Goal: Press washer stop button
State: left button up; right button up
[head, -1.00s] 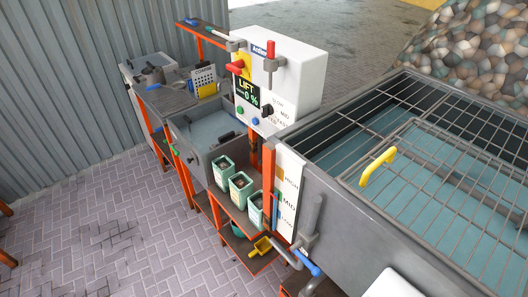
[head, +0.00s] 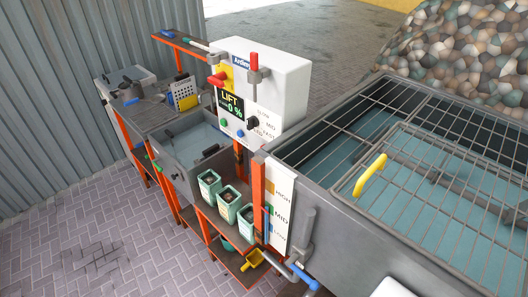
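The white control box (head: 285,75) stands in the middle of the head view. Its front has a dark display (head: 231,106) reading "LIFT 0 %", a green button (head: 223,123), a blue button (head: 240,134) and a black knob (head: 253,122) beside speed labels. A red lever (head: 216,79) sits on a yellow plate at its upper left. A red-topped handle (head: 254,61) stands upright at its front. I cannot tell which control is the washer stop button. Neither of my grippers is in view.
A large grey water tank (head: 330,213) with mesh lids and a yellow handle (head: 370,175) fills the right. Several green bins (head: 228,206) stand on an orange-framed shelf below the box. A sink (head: 190,140) is to the left. The paved floor (head: 80,240) at lower left is clear.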

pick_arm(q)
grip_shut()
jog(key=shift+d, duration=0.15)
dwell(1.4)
